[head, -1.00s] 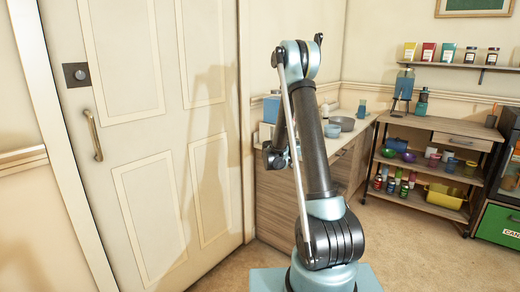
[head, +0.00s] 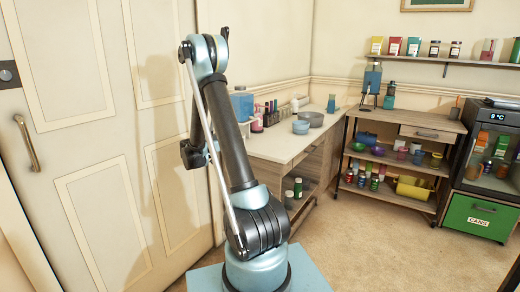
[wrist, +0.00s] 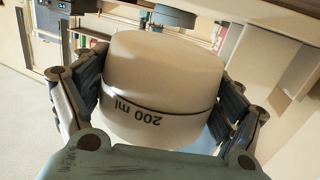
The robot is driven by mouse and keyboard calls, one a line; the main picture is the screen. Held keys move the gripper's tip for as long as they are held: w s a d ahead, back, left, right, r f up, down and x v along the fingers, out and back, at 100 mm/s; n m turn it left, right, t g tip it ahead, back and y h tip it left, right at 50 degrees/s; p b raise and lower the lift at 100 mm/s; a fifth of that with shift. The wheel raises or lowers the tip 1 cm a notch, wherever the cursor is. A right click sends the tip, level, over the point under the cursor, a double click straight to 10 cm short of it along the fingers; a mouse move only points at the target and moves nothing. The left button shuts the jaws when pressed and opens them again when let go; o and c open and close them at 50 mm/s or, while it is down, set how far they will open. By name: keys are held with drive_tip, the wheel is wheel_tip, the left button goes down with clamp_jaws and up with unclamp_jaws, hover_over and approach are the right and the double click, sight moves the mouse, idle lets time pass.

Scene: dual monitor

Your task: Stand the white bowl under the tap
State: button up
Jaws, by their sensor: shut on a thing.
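The white bowl (wrist: 162,75) fills the middle of the wrist view, with a dark line and "200 ml" printed upside down on its side. My gripper (wrist: 163,100) is shut on it, with a finger on each side of its wall. In the head view my arm hides the gripper and the bowl. A blue tank on a dark stand (head: 372,78), on top of the shelf cart at the back, looks like the dispenser with the tap; the tap itself is too small to make out.
A bottle (head: 390,96) stands beside the tank on the cart (head: 425,124). A glass-door fridge (head: 492,145) is at right. The floor (head: 350,235) ahead is clear.

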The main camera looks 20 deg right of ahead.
hover_over(261, 146)
drive_tip(key=shift+s+a, duration=0.2)
drive_tip(key=shift+a, duration=0.2)
drive_tip(key=f, duration=0.2)
drive_tip(key=shift+w+d+f, duration=0.2)
drive_tip(key=shift+d+f, duration=0.1)
drive_tip(key=shift+f, duration=0.45)
drive_tip(key=o, duration=1.1)
drive_tip(key=shift+f, duration=0.1)
